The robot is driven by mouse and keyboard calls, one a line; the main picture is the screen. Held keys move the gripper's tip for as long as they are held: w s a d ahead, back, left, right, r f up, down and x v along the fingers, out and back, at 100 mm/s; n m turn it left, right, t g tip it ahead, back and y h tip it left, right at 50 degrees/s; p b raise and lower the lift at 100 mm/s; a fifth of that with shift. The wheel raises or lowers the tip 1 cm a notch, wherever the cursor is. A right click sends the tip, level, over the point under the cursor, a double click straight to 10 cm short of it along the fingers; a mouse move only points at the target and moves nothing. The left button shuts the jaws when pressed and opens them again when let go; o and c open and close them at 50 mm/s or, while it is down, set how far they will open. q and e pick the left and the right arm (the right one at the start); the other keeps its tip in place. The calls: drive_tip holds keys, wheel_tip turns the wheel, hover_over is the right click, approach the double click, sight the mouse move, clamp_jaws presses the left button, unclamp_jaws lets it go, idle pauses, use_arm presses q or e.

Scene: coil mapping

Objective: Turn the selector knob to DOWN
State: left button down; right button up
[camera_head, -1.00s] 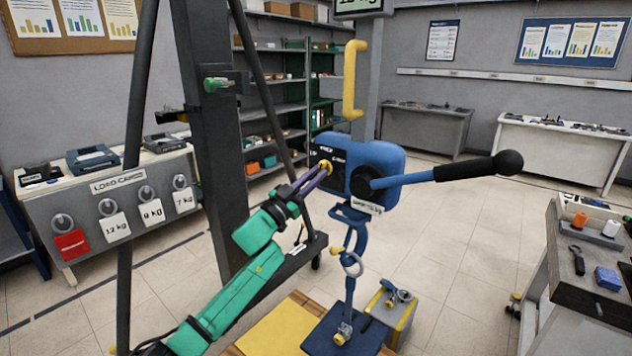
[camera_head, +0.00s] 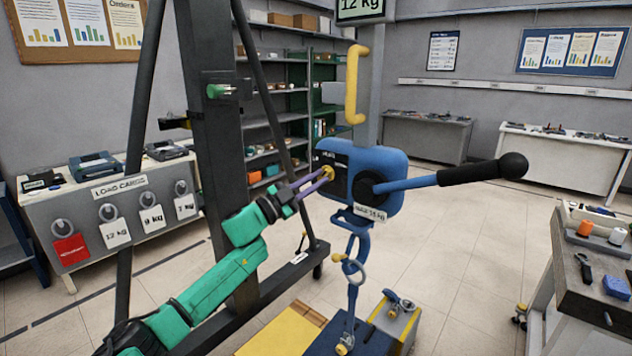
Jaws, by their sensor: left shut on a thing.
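The yellow selector knob (camera_head: 327,172) sits on the dark left face of the blue hoist body (camera_head: 386,163). My left gripper (camera_head: 322,177), with purple fingers on a green arm, reaches in from the left and is shut on the knob. The panel lettering beside the knob is too small to read, so I cannot tell which position the knob points to. My right gripper is not in view.
A blue lever with a black grip (camera_head: 470,174) sticks out right from the hoist. A chain and hook (camera_head: 352,266) hang below, above a blue plate. A dark post (camera_head: 222,150) stands left of the hoist. A tool cart (camera_head: 590,265) is at right.

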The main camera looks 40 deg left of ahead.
use_arm(q)
drive_tip(key=c, duration=0.9)
unclamp_jaws()
drive_tip(key=shift+o, duration=0.2)
drive_tip(key=b+v, duration=0.3)
drive_tip(key=v, duration=1.1)
drive_tip(key=shift+s, duration=0.25)
drive_tip(key=shift+a, duration=0.1)
